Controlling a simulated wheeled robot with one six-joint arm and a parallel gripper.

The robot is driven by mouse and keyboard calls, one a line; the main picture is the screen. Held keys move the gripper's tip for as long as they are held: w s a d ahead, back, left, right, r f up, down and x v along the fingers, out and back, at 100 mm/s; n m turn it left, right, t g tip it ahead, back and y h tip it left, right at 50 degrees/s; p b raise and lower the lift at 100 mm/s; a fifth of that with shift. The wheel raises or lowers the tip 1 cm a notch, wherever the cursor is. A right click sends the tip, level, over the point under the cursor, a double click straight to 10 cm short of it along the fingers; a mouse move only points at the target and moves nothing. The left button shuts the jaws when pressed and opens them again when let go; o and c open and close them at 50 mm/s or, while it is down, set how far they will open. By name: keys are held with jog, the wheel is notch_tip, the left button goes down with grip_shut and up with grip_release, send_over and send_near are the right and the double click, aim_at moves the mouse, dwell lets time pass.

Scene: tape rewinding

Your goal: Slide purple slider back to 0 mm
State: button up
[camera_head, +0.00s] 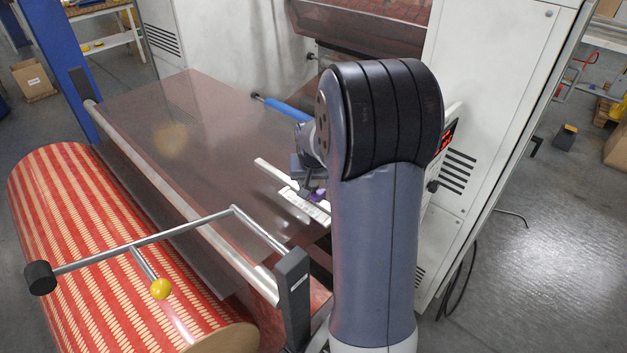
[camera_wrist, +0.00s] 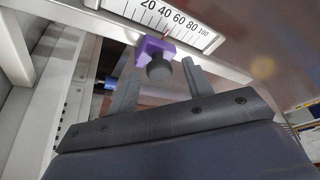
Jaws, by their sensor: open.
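The purple slider (camera_wrist: 150,48) sits on a pale rail below the white scale (camera_wrist: 165,17), and its dark round knob (camera_wrist: 160,69) faces me. A red pointer at the slider stands somewhere in the middle of the scale; I cannot read the exact value. My gripper (camera_wrist: 161,66) is open, with one finger on each side of the knob; whether either finger touches it I cannot tell. In the head view a bit of the purple slider (camera_head: 318,195) shows beside my gripper (camera_head: 311,188), and the scale (camera_head: 299,206) lies in front; my arm hides the rest.
A brown machine panel (camera_head: 200,120) spreads left of the scale. A red patterned roll (camera_head: 90,230) lies at the front left, with a metal handle bar (camera_head: 180,228) above it. White machine cabinets (camera_head: 225,50) stand behind. A blue roller (camera_head: 285,109) is close to my wrist.

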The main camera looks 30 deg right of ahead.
grip_shut()
dwell(0.5)
